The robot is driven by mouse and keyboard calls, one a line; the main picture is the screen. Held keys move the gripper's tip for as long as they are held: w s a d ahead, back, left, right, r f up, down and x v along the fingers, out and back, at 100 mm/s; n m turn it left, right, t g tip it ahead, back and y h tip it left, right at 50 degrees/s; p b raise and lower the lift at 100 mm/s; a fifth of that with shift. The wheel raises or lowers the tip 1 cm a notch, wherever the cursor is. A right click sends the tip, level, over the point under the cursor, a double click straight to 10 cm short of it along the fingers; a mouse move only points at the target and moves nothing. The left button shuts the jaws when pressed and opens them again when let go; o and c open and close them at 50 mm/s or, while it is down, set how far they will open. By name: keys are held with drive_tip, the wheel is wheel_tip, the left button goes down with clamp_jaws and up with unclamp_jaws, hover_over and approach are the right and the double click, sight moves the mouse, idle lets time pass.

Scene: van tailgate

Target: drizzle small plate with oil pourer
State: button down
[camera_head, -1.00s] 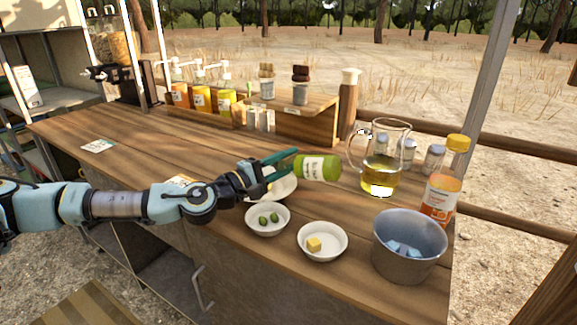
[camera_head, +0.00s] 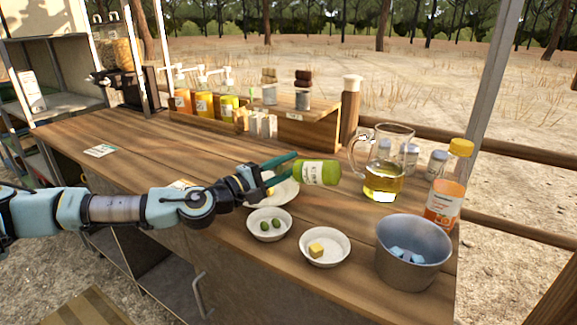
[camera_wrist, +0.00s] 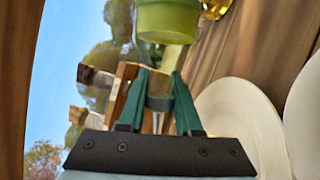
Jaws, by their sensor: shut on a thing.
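The oil pourer (camera_head: 316,172) is a green bottle with a pale label, held lying nearly level above the counter. My gripper (camera_head: 295,162) is shut on its narrower end, and its wider body points right, away from the fingers. In the wrist view the green body (camera_wrist: 167,20) shows beyond the teal fingers (camera_wrist: 160,88). The small plate (camera_head: 285,193) is white and lies on the counter below the gripper and bottle. It is partly hidden by my gripper, and a bit of yellow shows on it. I see no oil stream.
A bowl with green olives (camera_head: 269,237) and a bowl with a yellow cube (camera_head: 342,247) stand in front. A metal pot (camera_head: 413,270), glass jug (camera_head: 384,190) and yellow-capped bottle (camera_head: 447,195) stand right. A wooden rack (camera_head: 310,132) is behind. The counter's left part is mostly clear.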

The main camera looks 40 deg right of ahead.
drive_tip(key=shift+s+a, duration=0.2)
drive_tip(key=shift+s, duration=0.15)
drive_tip(key=shift+s+d, duration=0.3)
drive_tip(key=shift+d, duration=0.2)
drive_tip(key=shift+w+a+b, duration=0.15)
drive_tip(key=shift+w+b, duration=0.25)
idle(0.4)
